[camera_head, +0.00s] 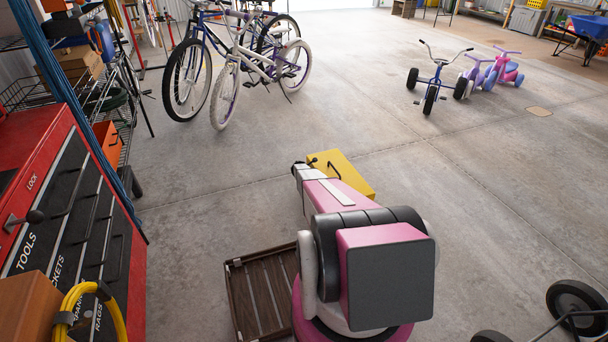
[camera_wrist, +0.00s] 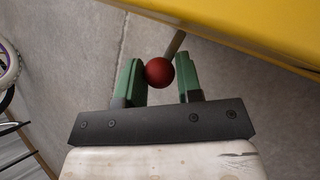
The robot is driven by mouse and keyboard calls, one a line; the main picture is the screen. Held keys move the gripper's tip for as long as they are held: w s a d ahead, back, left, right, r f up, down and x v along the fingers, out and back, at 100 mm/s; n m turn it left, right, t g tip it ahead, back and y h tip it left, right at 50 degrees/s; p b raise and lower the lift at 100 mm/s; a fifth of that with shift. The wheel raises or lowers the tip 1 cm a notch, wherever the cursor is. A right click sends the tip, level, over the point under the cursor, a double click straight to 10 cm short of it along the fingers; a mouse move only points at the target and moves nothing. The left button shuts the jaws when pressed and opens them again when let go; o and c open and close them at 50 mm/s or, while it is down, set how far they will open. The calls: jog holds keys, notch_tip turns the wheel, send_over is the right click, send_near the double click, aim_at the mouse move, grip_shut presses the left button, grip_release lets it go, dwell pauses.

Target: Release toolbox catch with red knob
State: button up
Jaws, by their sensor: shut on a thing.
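The yellow toolbox (camera_head: 350,172) sits on the concrete floor in the middle of the head view, partly hidden behind my pink arm. Its yellow side also fills the upper right of the wrist view (camera_wrist: 265,28). The round red knob (camera_wrist: 159,72) is on a thin grey rod that runs up toward the toolbox. My gripper (camera_wrist: 158,66) has green fingers, one on each side of the knob, and is shut on it. In the head view the fingers and the knob are hidden or too small to make out.
A brown slatted crate (camera_head: 262,292) lies on the floor left of my base. A red tool cabinet (camera_head: 82,215) stands at the left. Bicycles (camera_head: 240,75) stand behind, and a blue tricycle (camera_head: 437,80) farther right. Open floor surrounds the toolbox.

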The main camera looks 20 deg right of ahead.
jog(key=shift+w+r, duration=0.1)
jog(key=shift+w, duration=0.1)
dwell(0.5)
jog(key=o, duration=0.9)
jog(key=shift+s, duration=0.15)
jog(key=shift+s+r, duration=0.1)
jog(key=shift+r, duration=0.05)
jog(key=v, duration=1)
jog(key=shift+r, duration=0.2)
